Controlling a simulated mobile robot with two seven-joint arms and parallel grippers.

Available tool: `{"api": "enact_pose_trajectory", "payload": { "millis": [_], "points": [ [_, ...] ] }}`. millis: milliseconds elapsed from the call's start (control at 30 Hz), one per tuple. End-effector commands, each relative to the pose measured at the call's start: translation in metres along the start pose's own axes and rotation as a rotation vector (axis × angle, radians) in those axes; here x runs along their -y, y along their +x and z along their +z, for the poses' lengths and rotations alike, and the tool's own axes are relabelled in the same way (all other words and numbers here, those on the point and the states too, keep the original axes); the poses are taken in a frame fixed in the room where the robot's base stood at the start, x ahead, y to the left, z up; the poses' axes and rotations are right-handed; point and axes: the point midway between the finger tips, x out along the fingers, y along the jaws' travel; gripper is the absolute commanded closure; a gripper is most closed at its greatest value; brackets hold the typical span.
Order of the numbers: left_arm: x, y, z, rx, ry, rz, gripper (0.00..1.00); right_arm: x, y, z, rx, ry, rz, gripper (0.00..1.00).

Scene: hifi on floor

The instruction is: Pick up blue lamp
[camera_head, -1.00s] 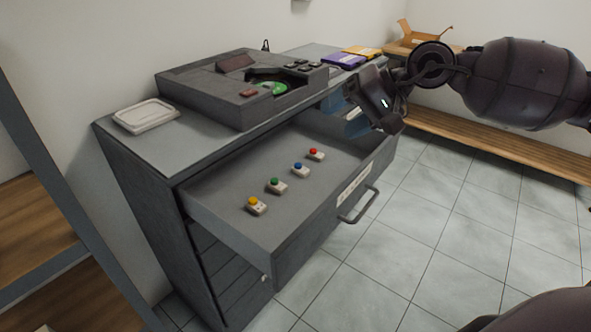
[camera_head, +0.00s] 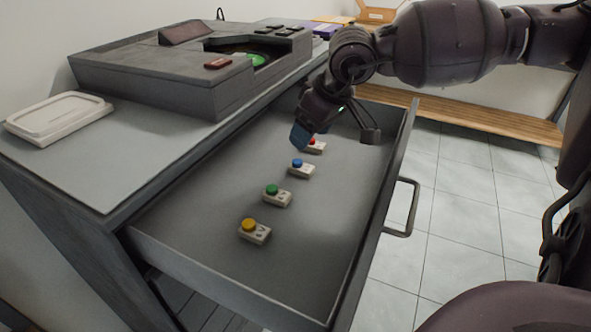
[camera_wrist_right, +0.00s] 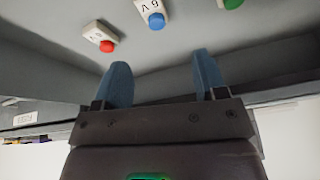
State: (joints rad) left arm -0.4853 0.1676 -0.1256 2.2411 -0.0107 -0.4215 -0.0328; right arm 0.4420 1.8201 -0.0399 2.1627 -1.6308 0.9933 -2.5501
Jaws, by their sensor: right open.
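The blue lamp (camera_head: 301,168) is a small pale block with a round blue cap, lying in the open drawer. It also shows in the right wrist view (camera_wrist_right: 153,15), at the top, beyond the fingertips. My right gripper (camera_head: 335,140) is above the drawer, near the red lamp (camera_head: 316,146), which it partly hides. In the right wrist view my right gripper (camera_wrist_right: 159,78) is open, with two blue fingertips apart and nothing between them. The blue lamp is apart from the fingers. My left gripper is not in view.
The green lamp (camera_head: 277,195) and yellow lamp (camera_head: 254,231) lie nearer in the same drawer (camera_head: 190,245). The drawer walls and handle (camera_head: 405,210) bound the space. A grey device (camera_head: 190,75) and a white tray (camera_head: 58,115) stand on the cabinet top.

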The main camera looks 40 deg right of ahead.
Motion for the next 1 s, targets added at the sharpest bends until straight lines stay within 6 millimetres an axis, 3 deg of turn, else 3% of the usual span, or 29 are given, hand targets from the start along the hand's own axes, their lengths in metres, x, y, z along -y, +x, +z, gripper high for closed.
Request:
{"api": "enact_pose_trajectory", "payload": {
  "millis": [33,100,333,600,700,1000],
  "points": [
    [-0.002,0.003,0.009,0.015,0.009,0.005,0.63,-0.001,0.018,0.004,0.015,0.002,-0.003,0.35],
    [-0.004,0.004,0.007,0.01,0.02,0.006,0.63,-0.001,0.029,0.004,0.016,0.004,-0.004,0.35],
    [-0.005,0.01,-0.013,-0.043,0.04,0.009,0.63,-0.001,0.038,0.003,0.006,0.003,-0.003,0.35],
    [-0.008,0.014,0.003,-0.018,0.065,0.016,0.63,-0.005,0.074,0.011,0.015,0.005,-0.005,0.35],
    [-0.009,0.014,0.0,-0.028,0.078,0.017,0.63,-0.005,0.086,0.011,0.014,0.004,-0.005,0.35],
    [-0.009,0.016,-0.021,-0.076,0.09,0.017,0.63,-0.004,0.084,0.008,0.004,0.003,-0.002,0.38]
  ]
}}
